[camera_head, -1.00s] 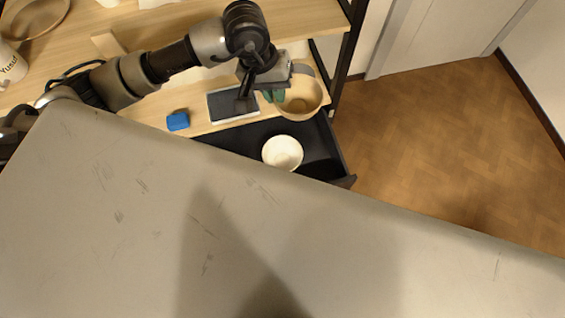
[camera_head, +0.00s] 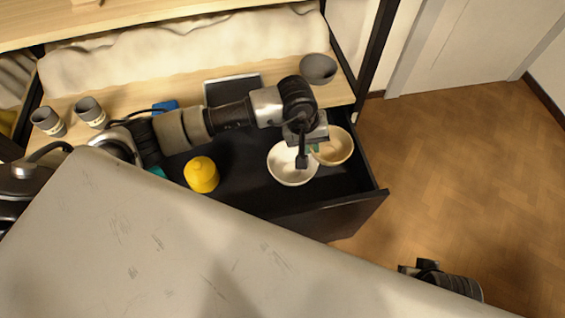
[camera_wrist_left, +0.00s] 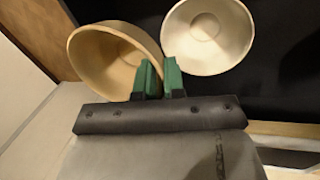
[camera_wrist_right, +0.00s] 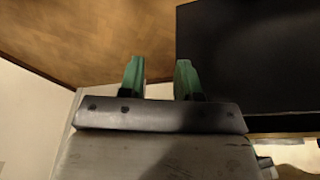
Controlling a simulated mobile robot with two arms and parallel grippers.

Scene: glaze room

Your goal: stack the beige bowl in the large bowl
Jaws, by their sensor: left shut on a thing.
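The beige bowl (camera_head: 336,146) is tilted, its rim between the green fingers of my left gripper (camera_head: 314,148). In the left wrist view the beige bowl (camera_wrist_left: 100,62) hangs left of the shut fingers (camera_wrist_left: 159,80). A cream-white bowl (camera_head: 285,172), seemingly the large bowl, stands upright in the open black drawer. It also shows in the left wrist view (camera_wrist_left: 208,35), right of the beige bowl and apart from it, with nothing seen inside. My left gripper partly covers it in the head view. My right gripper (camera_wrist_right: 160,80) is open and empty.
The drawer (camera_head: 235,165) also holds a yellow lidded jar (camera_head: 201,175). Two grey cups (camera_head: 90,112), a blue block (camera_head: 165,106), a dark-screened tablet (camera_head: 232,84) and a grey bowl (camera_head: 318,68) are on the shelf behind. The drawer front (camera_head: 340,215) is a raised edge.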

